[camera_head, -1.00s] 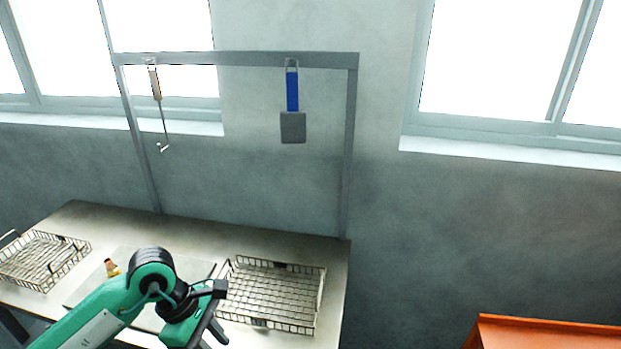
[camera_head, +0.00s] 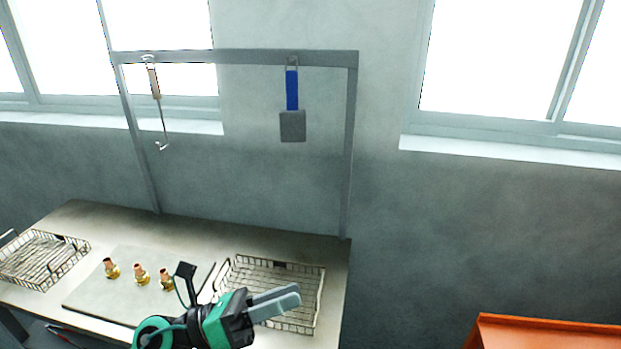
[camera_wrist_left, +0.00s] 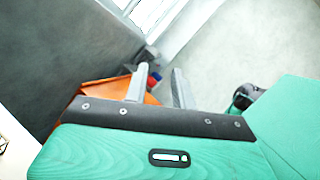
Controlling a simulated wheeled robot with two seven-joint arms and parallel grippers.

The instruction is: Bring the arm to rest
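My left arm comes in from the bottom edge of the head view. Its left gripper (camera_head: 275,303) points right, in front of the right wire basket (camera_head: 318,318), and hides part of it. In the left wrist view the two grey fingers (camera_wrist_left: 160,88) stand apart with nothing held between them, so the gripper is open. My right gripper cannot be made out in either view. Three small brass and copper fittings (camera_head: 140,274) stand in a row on the grey mat (camera_head: 105,300), left of my arm.
The table (camera_head: 200,232) also holds a left wire basket (camera_head: 42,262). A frame (camera_head: 235,58) behind carries a hanging hook tool (camera_head: 157,100) and a blue-handled paddle (camera_head: 292,105). An orange surface (camera_head: 545,335) is at lower right. The space between it and the table looks clear.

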